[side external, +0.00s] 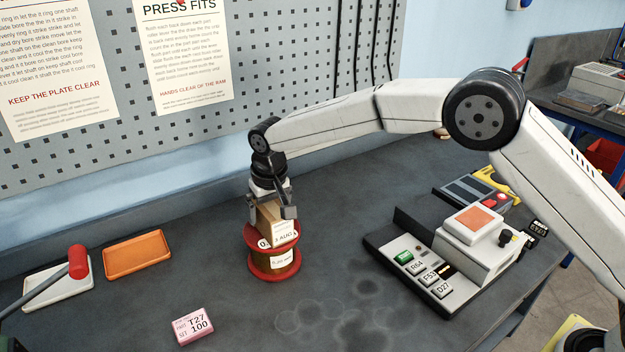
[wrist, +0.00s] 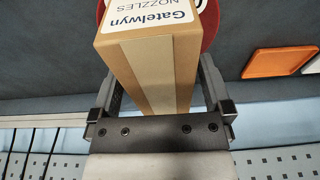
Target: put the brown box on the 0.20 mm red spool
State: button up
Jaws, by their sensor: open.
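The brown box (side external: 268,220) stands upright on the top flange of the red spool (side external: 260,275). In the side view its base looks to be touching the flange. Its lower part partly hides the round label there, where only a leading "0" reads. My gripper (side external: 271,212) is above the spool with its jaws open around the upper part of the box. In the wrist view the box (wrist: 152,70) lies between the two fingers, with gaps on both sides. The spool's red rim (wrist: 209,25) shows behind it.
An orange tray (side external: 138,255) and a white tray (side external: 58,286) with a red-ended tool lie left. A pink label block (side external: 194,326) lies in front. A button device (side external: 430,262) stands right. Dark bench surface is clear around the spool.

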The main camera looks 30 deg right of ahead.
aim_at(273, 207)
jog(key=r, duration=0.3)
jog(key=s+r, duration=0.1)
jog(key=r, duration=0.7)
jog(key=shift+s, duration=0.35)
jog(key=shift+f, duration=0.1)
jog(key=shift+s+d+f, duration=0.1)
jog(key=shift+s+d, duration=0.05)
jog(key=shift+d, duration=0.3)
jog(key=s+d+f, duration=0.3)
jog(key=s+d, duration=0.3)
jog(key=s, duration=0.3)
jog(key=s+d+f, duration=0.4)
jog(key=s+d, duration=0.3)
jog(key=s, duration=0.2)
jog(key=s+d+f, duration=0.4)
jog(key=s+d, duration=0.3)
jog(key=s, duration=0.1)
jog(key=shift+s+t, duration=0.4)
